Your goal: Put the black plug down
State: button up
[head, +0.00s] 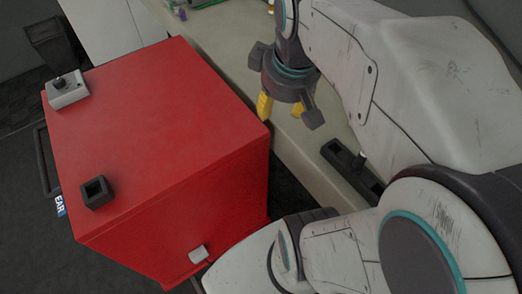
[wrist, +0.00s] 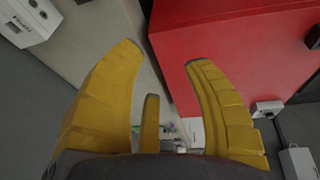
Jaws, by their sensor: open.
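My gripper (head: 281,107) is open, with its yellow fingers pointing down past the right side of the red box (head: 160,130). In the wrist view, the fingers (wrist: 161,60) are spread with nothing between them. A black square piece with a hollow top (head: 97,193) stands on the near left of the red box. A small black knob-like piece (head: 59,84) sits on a pale grey block (head: 70,95) at the box's far left corner. I cannot tell which black piece is the plug. Both are well apart from my gripper.
A beige surface (head: 233,55) runs behind and right of the red box, with a long black holder (head: 350,170) on it, partly behind my arm. A small pale block (head: 198,254) is on the box's near side. A dark bin (head: 50,42) stands far left. Much of the box top is clear.

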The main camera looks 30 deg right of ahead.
jog(key=s+a+f+m+t+y, duration=0.1)
jog(key=s+a+f, duration=0.3)
jog(key=a, duration=0.3)
jog(key=shift+s+a+f, duration=0.2)
jog(key=shift+s+a, duration=0.2)
jog(key=shift+s, duration=0.4)
notch_tip(320, 180, up, 13)
jog(key=p, duration=0.4)
jog(key=shift+p, duration=0.35)
